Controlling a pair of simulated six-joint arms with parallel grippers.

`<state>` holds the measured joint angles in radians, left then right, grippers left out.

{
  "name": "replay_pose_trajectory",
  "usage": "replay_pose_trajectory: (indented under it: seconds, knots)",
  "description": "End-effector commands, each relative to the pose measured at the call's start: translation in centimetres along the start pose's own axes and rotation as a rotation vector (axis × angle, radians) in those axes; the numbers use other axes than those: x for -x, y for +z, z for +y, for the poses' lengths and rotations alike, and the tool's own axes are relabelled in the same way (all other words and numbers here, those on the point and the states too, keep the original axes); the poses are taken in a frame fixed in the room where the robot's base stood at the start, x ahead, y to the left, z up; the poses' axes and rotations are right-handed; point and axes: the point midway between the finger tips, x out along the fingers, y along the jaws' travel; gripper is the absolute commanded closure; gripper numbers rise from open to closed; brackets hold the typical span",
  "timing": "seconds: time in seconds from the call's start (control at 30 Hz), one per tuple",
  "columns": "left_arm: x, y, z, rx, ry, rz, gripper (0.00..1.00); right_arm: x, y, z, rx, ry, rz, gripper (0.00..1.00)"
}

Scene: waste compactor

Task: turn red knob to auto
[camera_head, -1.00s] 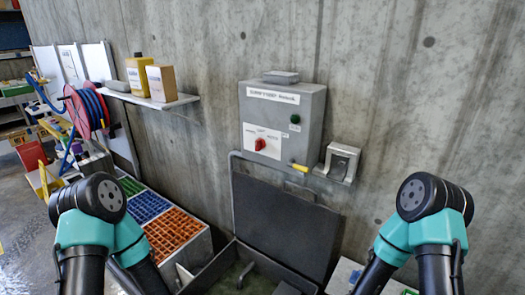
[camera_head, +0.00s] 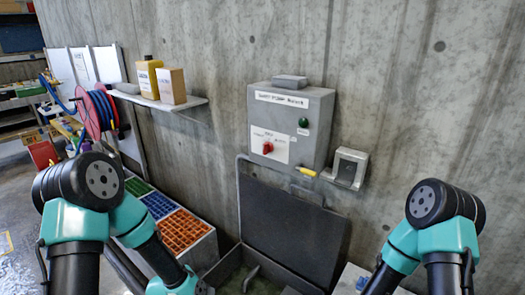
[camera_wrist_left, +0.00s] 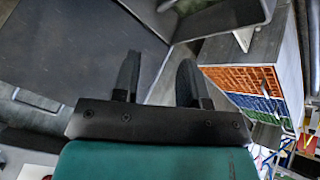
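The red knob (camera_head: 267,147) sits on a white label plate (camera_head: 270,143) on the front of a grey control box (camera_head: 290,125) on the concrete wall. The plate's lettering is too small to read. In the head view my left arm is at lower left and my right arm at lower right; the right gripper is out of frame.
Below the box stands an open bin with a dark raised lid (camera_head: 290,228). A yellow-handled item (camera_head: 304,171) hangs under the box, beside a small grey bracket box (camera_head: 348,167). A shelf (camera_head: 180,105) with containers and a crate of coloured grids (camera_head: 185,232) are at left.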

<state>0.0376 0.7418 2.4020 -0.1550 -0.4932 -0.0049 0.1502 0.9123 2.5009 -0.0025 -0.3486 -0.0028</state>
Motion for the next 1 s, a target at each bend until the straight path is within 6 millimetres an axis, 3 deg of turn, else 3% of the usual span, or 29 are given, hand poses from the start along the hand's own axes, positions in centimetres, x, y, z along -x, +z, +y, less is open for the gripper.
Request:
replay_pose_trajectory:
  seconds: [0.03,0.2,0.3,0.4,0.5,0.6,1.0]
  knots:
    - [1.1,-4.2,1.4,-0.061,0.021,0.101,0.61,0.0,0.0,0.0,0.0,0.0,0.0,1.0]
    - [6.3,-16.2,7.1,-0.25,0.099,0.412,0.61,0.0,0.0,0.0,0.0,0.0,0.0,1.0]
    - [10.9,-22.2,11.1,-0.357,0.15,0.593,0.61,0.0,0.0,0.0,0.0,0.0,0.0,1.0]
    - [15.7,-26.7,14.9,-0.449,0.199,0.749,0.61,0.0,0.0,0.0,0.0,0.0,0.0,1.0]
    - [19.5,-29.4,17.6,-0.514,0.235,0.859,0.61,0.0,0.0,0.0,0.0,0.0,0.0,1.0]
    - [21.4,-30.6,19.0,-0.545,0.253,0.914,0.61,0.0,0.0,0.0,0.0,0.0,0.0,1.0]
    - [21.7,-30.9,19.3,-0.551,0.256,0.924,0.61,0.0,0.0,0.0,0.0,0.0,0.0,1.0]
